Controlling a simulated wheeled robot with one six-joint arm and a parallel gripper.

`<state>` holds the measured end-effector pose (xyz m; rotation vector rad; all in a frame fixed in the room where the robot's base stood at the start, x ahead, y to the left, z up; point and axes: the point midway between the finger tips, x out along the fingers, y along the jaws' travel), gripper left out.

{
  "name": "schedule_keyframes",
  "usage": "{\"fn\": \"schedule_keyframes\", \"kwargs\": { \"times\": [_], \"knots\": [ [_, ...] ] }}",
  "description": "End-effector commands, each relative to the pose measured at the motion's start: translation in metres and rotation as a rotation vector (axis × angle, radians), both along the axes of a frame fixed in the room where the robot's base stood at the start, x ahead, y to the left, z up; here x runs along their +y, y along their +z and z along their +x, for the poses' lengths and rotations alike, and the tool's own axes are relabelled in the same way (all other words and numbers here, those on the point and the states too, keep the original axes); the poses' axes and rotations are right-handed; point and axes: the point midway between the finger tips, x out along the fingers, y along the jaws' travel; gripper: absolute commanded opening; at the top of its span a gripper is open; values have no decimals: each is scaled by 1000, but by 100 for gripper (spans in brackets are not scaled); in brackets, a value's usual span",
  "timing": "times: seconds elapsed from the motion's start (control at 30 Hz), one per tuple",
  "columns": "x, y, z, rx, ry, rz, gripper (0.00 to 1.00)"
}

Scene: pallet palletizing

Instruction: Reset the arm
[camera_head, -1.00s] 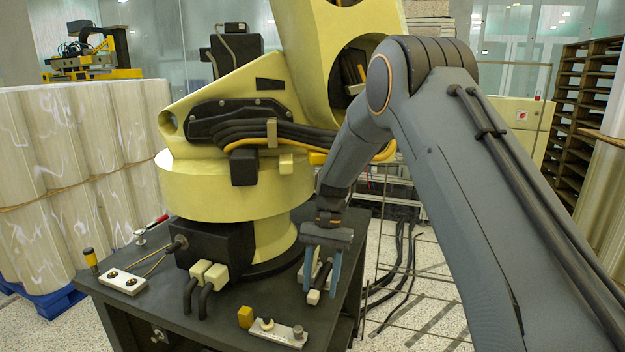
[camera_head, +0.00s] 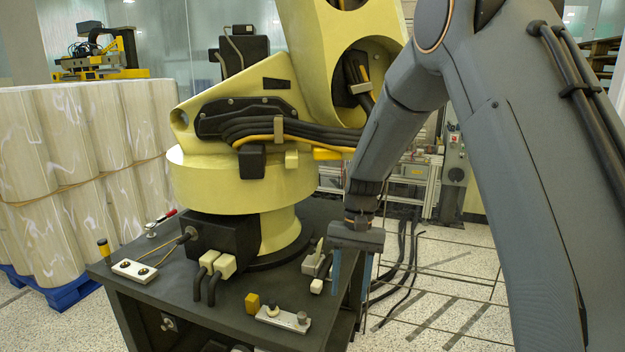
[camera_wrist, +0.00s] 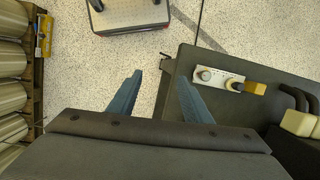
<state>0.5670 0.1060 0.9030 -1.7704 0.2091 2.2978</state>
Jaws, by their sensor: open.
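My gripper (camera_head: 350,275) hangs pointing down beside the right edge of the dark machine table (camera_head: 240,310) in the head view. Its two blue fingers are apart with nothing between them. In the wrist view, my gripper (camera_wrist: 160,95) is open over the speckled floor, and its right finger overlaps the edge of the dark table. My grey arm fills the right side of the head view, bent at the elbow.
A big yellow robot (camera_head: 240,180) stands on the table. A white control strip (camera_head: 283,318) with knobs and a yellow block (camera_head: 252,303) lie near its front edge. Wrapped rolls (camera_head: 90,180) on a blue pallet (camera_head: 60,290) stand at left. Cables (camera_head: 400,265) run over the floor.

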Motion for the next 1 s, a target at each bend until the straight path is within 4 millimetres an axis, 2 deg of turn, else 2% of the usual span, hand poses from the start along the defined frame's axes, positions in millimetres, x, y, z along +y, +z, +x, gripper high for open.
{"fn": "schedule_keyframes", "kwargs": {
  "times": [0.17,0.4,0.6,0.77,0.87,1.0],
  "knots": [
    [-33,17,-42,-80,54,-13,45],
    [-81,30,-126,-214,168,-43,45],
    [-102,29,-179,-288,244,-64,45],
    [-105,28,-196,-310,269,-71,45],
    [-106,27,-198,-311,273,-71,31],
    [-106,27,-197,-310,273,-71,31]
  ]
}}
